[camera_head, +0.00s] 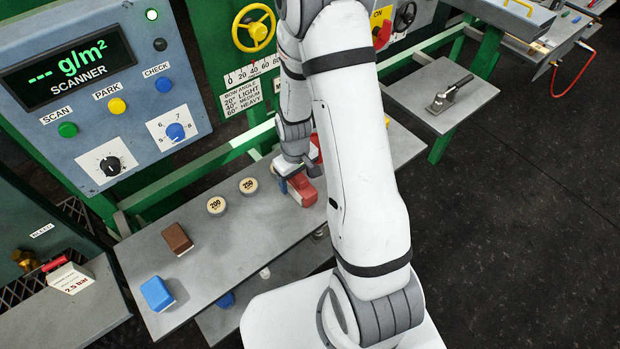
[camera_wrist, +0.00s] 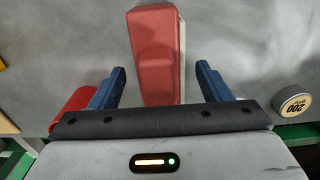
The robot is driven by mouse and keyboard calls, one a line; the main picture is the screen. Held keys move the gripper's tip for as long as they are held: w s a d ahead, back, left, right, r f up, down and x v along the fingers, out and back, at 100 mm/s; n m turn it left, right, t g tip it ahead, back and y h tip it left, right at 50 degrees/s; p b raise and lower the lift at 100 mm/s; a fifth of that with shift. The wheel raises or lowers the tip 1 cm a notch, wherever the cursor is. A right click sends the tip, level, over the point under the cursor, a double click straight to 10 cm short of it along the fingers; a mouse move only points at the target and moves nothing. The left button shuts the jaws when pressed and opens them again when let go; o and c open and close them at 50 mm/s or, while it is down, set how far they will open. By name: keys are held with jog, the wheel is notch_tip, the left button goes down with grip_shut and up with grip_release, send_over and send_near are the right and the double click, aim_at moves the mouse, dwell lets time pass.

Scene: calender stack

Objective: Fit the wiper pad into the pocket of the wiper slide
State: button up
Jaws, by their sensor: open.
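A red block (camera_head: 303,191) with a pale lower layer lies on the grey bench, below my gripper (camera_head: 292,178). In the wrist view the red block (camera_wrist: 152,50) runs up between the blue fingers of my gripper (camera_wrist: 160,75). The fingers are apart, with a gap on each side of the block. A brown block (camera_head: 177,239) and a blue block (camera_head: 157,293) with a pale lower layer lie on the bench at the left. I cannot tell which block is the wiper pad. I cannot make out the wiper slide or its pocket for certain.
Round pieces marked 200 (camera_head: 216,206) and 250 (camera_head: 248,186) sit on the bench (camera_head: 225,260). Another red thing (camera_wrist: 72,108) is left of my gripper in the wrist view. The scanner panel (camera_head: 95,85) stands behind.

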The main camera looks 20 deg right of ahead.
jog(key=c, duration=1.3)
jog(key=shift+r, duration=0.2)
